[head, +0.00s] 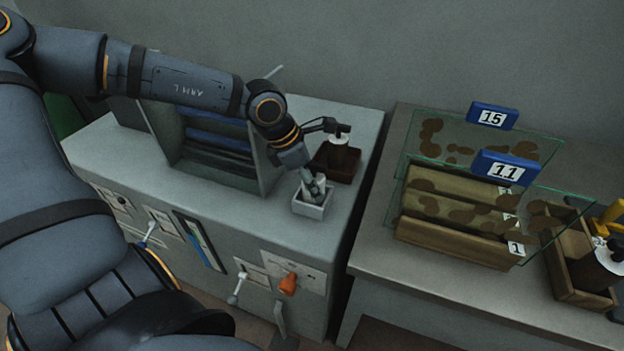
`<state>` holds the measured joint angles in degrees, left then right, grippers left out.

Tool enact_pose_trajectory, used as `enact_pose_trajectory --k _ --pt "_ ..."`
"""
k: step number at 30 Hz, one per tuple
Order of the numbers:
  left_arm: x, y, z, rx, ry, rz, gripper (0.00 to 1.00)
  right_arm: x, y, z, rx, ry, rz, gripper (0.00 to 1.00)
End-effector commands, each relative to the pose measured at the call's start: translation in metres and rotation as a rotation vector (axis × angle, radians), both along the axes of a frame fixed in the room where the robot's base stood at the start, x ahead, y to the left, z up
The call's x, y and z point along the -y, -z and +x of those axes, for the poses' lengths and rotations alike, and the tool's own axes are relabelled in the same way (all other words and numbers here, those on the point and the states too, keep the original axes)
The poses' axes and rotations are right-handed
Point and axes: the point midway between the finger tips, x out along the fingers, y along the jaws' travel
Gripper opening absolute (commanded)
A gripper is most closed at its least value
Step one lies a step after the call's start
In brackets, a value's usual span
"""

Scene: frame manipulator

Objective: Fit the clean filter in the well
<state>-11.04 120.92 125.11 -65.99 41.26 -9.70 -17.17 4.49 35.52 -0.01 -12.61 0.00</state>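My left gripper (315,187) points down into a small white square cup (312,208) on the grey cabinet top, near its right front edge. Its fingers are close together and a pale piece shows at them. I cannot tell whether that is a held thing or part of the gripper. The fingertips are partly hidden by the cup's rim. No part is clearly recognisable as the clean filter, and whether the cup is the well is unclear. My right gripper is not in view.
Behind the cup stands a dark red-brown tray (347,171) with a jar (338,154). The cabinet has an open bay (215,145), levers and an orange knob (288,284). The right table holds spotted glass panes with blue tags 15 (492,116) and 11 (504,168), and wooden boxes.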

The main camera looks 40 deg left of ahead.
Motion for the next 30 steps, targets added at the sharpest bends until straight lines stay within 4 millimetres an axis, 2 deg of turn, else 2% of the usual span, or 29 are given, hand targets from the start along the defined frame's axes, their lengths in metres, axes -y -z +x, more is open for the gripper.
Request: enact_pose_trajectory --k 11,14,21,24,30 --pt "0.000 -0.002 0.000 0.001 0.000 0.001 0.74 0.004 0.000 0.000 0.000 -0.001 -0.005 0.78" --pt "0.000 -0.015 0.001 0.003 -0.001 0.001 0.74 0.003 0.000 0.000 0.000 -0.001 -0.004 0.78" --pt "-0.001 -0.069 0.001 0.003 -0.001 0.005 0.74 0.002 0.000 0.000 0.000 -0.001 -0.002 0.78" --pt "-0.001 -0.085 0.001 0.002 -0.002 0.003 0.74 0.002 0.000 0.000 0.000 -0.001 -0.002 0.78" --pt "0.000 -0.100 0.000 0.000 0.001 0.002 0.74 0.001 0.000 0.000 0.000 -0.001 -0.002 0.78"
